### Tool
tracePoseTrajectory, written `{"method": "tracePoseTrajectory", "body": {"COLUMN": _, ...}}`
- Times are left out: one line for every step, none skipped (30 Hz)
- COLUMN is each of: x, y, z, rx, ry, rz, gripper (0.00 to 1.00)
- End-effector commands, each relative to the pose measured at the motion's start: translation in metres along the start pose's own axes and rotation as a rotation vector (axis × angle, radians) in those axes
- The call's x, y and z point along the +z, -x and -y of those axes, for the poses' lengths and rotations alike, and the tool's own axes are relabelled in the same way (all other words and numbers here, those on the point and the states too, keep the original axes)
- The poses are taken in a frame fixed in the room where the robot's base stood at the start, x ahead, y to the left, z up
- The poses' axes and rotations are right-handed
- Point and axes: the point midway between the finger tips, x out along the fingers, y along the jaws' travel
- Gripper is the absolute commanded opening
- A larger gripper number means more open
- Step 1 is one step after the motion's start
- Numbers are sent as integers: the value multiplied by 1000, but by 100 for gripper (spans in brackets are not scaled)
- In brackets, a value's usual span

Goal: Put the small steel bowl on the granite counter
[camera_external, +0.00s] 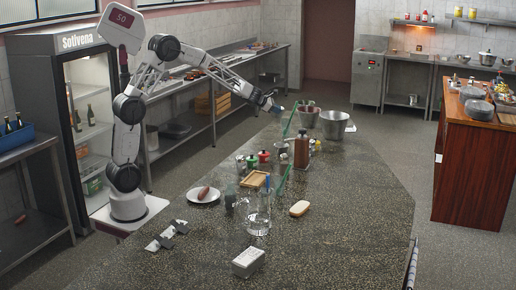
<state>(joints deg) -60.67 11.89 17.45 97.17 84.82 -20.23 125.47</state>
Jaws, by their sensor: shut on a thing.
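My gripper (275,105) is at the far end of the granite counter (330,215), near its far left edge. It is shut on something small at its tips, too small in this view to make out. Two steel bowls stand at the far end of the counter, to the right of my gripper: a smaller-looking steel bowl (309,117) and a wider steel bowl (334,125) beside it. I cannot tell whether either is the small steel bowl of the task.
A brown bottle (301,150), small lidded jars (264,156), a wooden tray (255,180), a white plate (203,196), a glass jug (259,215) and a metal box (248,262) stand on the counter. Its right side is largely clear. A wooden island (470,165) stands apart at right.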

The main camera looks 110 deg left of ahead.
Motion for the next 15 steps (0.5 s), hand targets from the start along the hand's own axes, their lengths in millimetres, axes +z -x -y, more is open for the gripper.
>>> {"method": "tracePoseTrajectory", "body": {"x": -8, "y": 0, "z": -8, "rx": 2, "ry": 1, "rz": -3, "gripper": 0}}
{"method": "tracePoseTrajectory", "body": {"x": -12, "y": 0, "z": -13, "rx": 3, "ry": 1, "rz": -4, "gripper": 0}}
{"method": "tracePoseTrajectory", "body": {"x": -17, "y": 0, "z": -17, "rx": 1, "ry": 0, "rz": -5, "gripper": 0}}
{"method": "tracePoseTrajectory", "body": {"x": -21, "y": 0, "z": -20, "rx": -1, "ry": -1, "rz": -5, "gripper": 0}}
{"method": "tracePoseTrajectory", "body": {"x": -25, "y": -1, "z": -22, "rx": -5, "ry": -3, "rz": -6, "gripper": 0}}
{"method": "tracePoseTrajectory", "body": {"x": -29, "y": -2, "z": -25, "rx": -8, "ry": -5, "rz": -6, "gripper": 0}}
{"method": "tracePoseTrajectory", "body": {"x": -32, "y": -2, "z": -27, "rx": -11, "ry": -8, "rz": -7, "gripper": 0}}
{"method": "tracePoseTrajectory", "body": {"x": -35, "y": -3, "z": -29, "rx": -14, "ry": -10, "rz": -7, "gripper": 0}}
{"method": "tracePoseTrajectory", "body": {"x": -38, "y": -3, "z": -30, "rx": -17, "ry": -12, "rz": -6, "gripper": 0}}
{"method": "tracePoseTrajectory", "body": {"x": -40, "y": -4, "z": -31, "rx": -20, "ry": -14, "rz": -5, "gripper": 0}}
{"method": "tracePoseTrajectory", "body": {"x": -41, "y": -4, "z": -32, "rx": -21, "ry": -15, "rz": -5, "gripper": 0}}
{"method": "tracePoseTrajectory", "body": {"x": -42, "y": -4, "z": -33, "rx": -23, "ry": -17, "rz": -5, "gripper": 0}}
{"method": "tracePoseTrajectory", "body": {"x": -42, "y": -4, "z": -33, "rx": -24, "ry": -17, "rz": -4, "gripper": 0}}
{"method": "tracePoseTrajectory", "body": {"x": -43, "y": -4, "z": -33, "rx": -25, "ry": -18, "rz": -4, "gripper": 0}}
{"method": "tracePoseTrajectory", "body": {"x": -43, "y": -5, "z": -34, "rx": -25, "ry": -19, "rz": -4, "gripper": 0}}
